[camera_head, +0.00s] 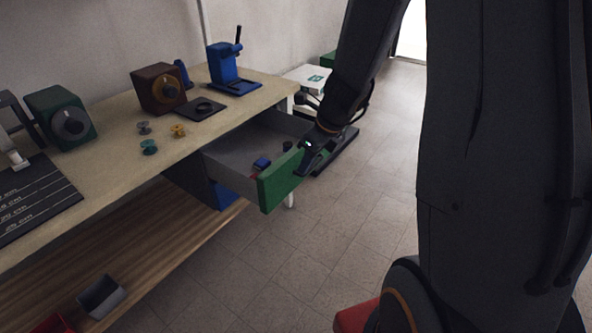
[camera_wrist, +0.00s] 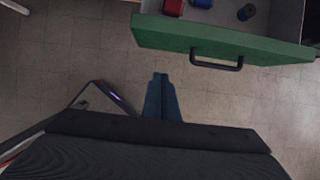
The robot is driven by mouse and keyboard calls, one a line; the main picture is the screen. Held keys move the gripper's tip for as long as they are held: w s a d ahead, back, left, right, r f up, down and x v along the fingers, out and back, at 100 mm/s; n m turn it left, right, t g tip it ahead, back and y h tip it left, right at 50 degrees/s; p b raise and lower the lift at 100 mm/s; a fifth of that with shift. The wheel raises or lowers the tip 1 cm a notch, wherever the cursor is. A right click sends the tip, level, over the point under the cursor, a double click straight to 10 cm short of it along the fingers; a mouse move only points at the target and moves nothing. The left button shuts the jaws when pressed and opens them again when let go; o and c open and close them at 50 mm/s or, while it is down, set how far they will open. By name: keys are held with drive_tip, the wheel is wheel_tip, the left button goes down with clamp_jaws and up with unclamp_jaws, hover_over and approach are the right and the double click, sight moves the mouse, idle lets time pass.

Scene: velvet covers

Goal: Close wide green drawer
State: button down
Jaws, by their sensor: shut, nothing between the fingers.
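The wide green drawer (camera_head: 281,181) stands pulled out from under the workbench, with a green front and grey inner walls. In the wrist view its green front (camera_wrist: 222,40) crosses the top, with a dark bar handle (camera_wrist: 216,64) on it. Several small items lie inside, among them a blue one (camera_head: 262,163) and a red one (camera_wrist: 173,8). My gripper (camera_wrist: 160,76) is shut and empty, in front of the drawer front and apart from it in the wrist view. In the head view my wrist hides the right end of the front.
The workbench top (camera_head: 105,182) carries a green box with a dial (camera_head: 60,115), a brown box with a dial (camera_head: 158,88), a blue press (camera_head: 229,70) and several spools. A lower wooden shelf (camera_head: 150,245) holds bins. Tiled floor (camera_head: 330,225) in front of the drawer is free.

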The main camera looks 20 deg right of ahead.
drive_tip(key=shift+w+a+f+b, duration=0.3)
drive_tip(key=shift+w+a+f, duration=0.55)
drive_tip(key=shift+f, duration=0.5)
drive_tip(key=shift+w+a+f+b, duration=0.25)
drive_tip(key=shift+w+a+f, duration=0.35)
drive_tip(key=shift+w+f, duration=0.65)
drive_tip(key=shift+w+a+f+b, duration=0.3)
drive_tip(key=shift+w+a+f, duration=0.45)
drive_tip(key=shift+f, duration=0.75)
drive_tip(key=shift+w, duration=0.1)
